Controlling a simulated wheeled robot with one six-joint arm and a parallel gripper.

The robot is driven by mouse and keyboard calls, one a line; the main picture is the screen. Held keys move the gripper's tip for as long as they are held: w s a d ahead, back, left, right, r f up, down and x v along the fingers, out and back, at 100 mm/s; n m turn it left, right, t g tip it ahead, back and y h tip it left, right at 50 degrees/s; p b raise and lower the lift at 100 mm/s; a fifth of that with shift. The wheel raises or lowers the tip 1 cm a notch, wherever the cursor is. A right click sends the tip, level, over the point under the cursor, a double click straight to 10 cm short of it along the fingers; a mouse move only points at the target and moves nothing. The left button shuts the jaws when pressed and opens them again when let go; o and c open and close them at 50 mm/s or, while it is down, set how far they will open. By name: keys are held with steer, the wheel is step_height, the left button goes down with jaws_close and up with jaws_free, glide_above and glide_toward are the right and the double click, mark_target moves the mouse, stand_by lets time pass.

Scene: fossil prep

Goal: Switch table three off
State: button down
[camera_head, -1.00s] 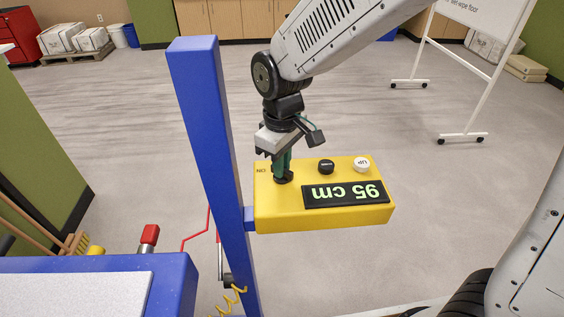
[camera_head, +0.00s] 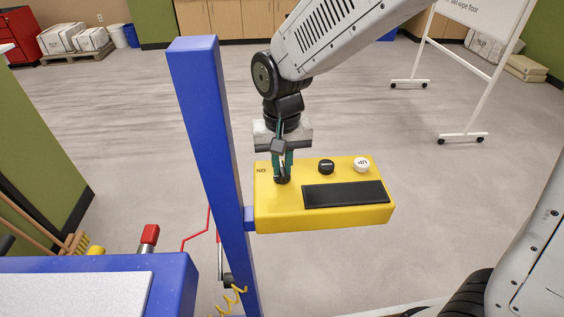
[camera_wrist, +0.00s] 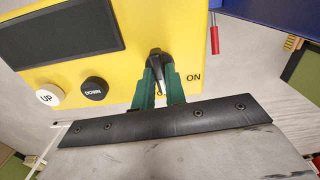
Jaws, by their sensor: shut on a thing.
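A yellow control box (camera_head: 282,216) is fixed to a blue post (camera_head: 205,130). Its display (camera_head: 345,195) is dark and blank. A black DOWN button (camera_head: 326,167) and a white UP button (camera_head: 361,164) sit on its top. My gripper (camera_head: 282,172) points down at the box near the ON mark. The knob is partly hidden between the fingers. The ON lettering (camera_wrist: 193,78) shows beside them, and the knob does not point at it.
A blue table (camera_head: 175,275) with a pale top stands at the lower left, with a red-capped fitting (camera_head: 149,236) at its edge. A yellow coiled hose (camera_head: 232,300) hangs by the post. A whiteboard stand (camera_head: 462,138) is at the back right. The floor behind the box is clear.

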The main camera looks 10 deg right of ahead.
mark_target(282, 168)
steer(key=shift+m, duration=0.5)
steer(key=c, duration=1.4)
jaws_free()
steer(key=shift+c, duration=0.2)
step_height(282, 168, up, 8)
steer(key=shift+f, duration=0.1)
